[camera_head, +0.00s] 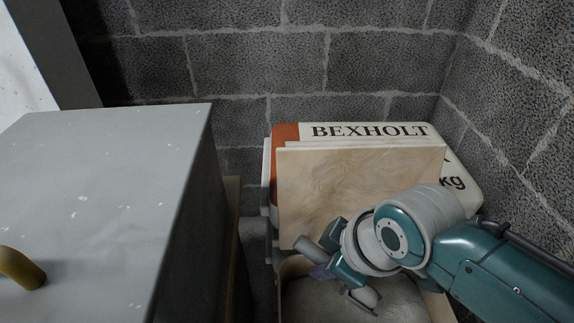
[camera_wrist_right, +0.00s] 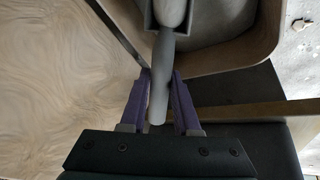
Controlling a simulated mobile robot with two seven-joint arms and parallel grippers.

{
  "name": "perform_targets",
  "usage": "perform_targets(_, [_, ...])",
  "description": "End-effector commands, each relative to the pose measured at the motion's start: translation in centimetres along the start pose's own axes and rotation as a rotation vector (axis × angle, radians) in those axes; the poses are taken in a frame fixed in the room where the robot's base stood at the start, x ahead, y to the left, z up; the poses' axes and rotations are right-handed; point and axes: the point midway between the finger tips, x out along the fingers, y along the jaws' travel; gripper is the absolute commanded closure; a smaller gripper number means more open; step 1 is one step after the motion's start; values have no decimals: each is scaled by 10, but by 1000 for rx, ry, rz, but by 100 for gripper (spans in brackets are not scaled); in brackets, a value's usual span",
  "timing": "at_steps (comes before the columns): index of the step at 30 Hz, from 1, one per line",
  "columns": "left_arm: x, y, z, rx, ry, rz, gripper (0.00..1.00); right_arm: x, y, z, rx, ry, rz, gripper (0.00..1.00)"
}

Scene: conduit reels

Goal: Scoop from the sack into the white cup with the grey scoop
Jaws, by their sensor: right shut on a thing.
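The grey scoop (camera_wrist_right: 160,95) is in my right gripper (camera_wrist_right: 160,76), whose purple fingers are shut on its handle in the right wrist view. The scoop's head, with something pale in it, points into an open-topped container with a tan rim (camera_wrist_right: 230,66) and grey contents. This container (camera_head: 425,300), perhaps the sack, also shows low in the head view. There my right gripper (camera_head: 322,270) is over its left part, partly hidden by my arm. How deep the scoop's head sits is unclear. The white cup and my left gripper are not in view.
A pale wood-grained panel (camera_head: 350,185) stands behind the container, in front of white-and-orange BEXHOLT sacks (camera_head: 370,131). A grey cabinet (camera_head: 110,165) with a brown rounded piece (camera_head: 20,268) on top stands left. Block walls (camera_head: 250,65) close the back and right.

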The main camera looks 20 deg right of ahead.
Motion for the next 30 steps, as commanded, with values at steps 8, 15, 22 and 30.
perform_targets(8, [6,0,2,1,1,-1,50,3,0,-34,-55,-236,6,100])
perform_targets(15, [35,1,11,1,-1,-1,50,4,-1,-51,-91,-407,12,100])
perform_targets(22, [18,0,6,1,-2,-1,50,-19,3,-72,-90,-420,10,100])
perform_targets(30, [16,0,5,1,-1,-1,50,-27,5,-81,-91,-429,10,100])
